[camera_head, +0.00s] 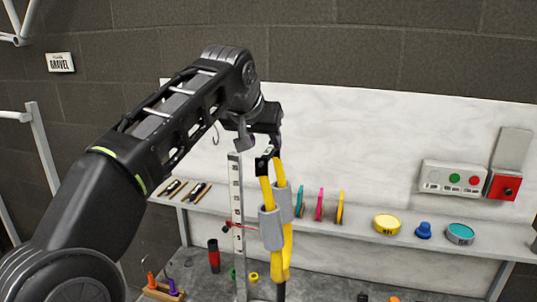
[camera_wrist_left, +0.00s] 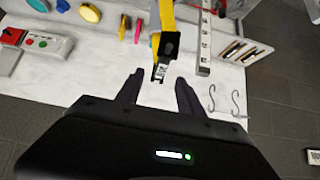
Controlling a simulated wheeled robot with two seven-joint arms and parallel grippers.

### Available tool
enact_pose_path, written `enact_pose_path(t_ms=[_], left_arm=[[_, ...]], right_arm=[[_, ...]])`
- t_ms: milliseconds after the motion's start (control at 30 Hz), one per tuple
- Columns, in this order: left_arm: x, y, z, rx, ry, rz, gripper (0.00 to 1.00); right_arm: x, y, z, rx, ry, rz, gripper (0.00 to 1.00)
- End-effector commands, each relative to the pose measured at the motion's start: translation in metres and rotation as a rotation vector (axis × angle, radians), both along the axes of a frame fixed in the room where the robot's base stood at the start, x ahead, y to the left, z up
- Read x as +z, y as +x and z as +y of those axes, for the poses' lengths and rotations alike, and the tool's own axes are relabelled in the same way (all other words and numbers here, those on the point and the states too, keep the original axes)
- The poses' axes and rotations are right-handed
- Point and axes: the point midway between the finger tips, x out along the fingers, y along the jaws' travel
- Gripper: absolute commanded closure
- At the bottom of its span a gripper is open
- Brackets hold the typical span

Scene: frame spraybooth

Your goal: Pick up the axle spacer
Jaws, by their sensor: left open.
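The axle spacer (camera_wrist_left: 161,73) appears to be the small pale piece at the black end of a yellow fork-like part (camera_wrist_left: 166,18) in the left wrist view. In the head view this yellow part (camera_head: 287,245) stands upright with grey sleeves, its black ends just below my left gripper. My left gripper (camera_wrist_left: 159,80) is open, fingers pointing at the spacer, one on each side of the black end in the picture. I cannot tell whether the tips touch anything. In the head view the left gripper (camera_head: 259,143) partly hides this spot. My right gripper is not in view.
An upright metal ruler (camera_head: 236,215) stands close left of the yellow part. A shelf (camera_head: 360,228) behind holds coloured tools, a yellow tin (camera_head: 387,224) and a teal tin (camera_head: 460,233). Hooks (camera_wrist_left: 238,104) hang on the white panel.

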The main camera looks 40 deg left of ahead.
Motion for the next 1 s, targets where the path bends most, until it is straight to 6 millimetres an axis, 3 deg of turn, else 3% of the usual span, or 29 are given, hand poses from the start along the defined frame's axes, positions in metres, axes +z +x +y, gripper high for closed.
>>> enact_pose_path(t_ms=[167,500,1000], left_arm=[[-0.004,0.004,0.002,0.001,0.000,0.003,0.55],[-0.034,0.033,0.014,0.000,-0.001,0.002,0.55],[-0.036,0.035,0.014,0.000,0.000,0.000,0.55]], right_arm=[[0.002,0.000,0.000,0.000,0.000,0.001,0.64],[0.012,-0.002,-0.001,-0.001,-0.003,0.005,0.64],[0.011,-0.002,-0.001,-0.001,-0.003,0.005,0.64]])
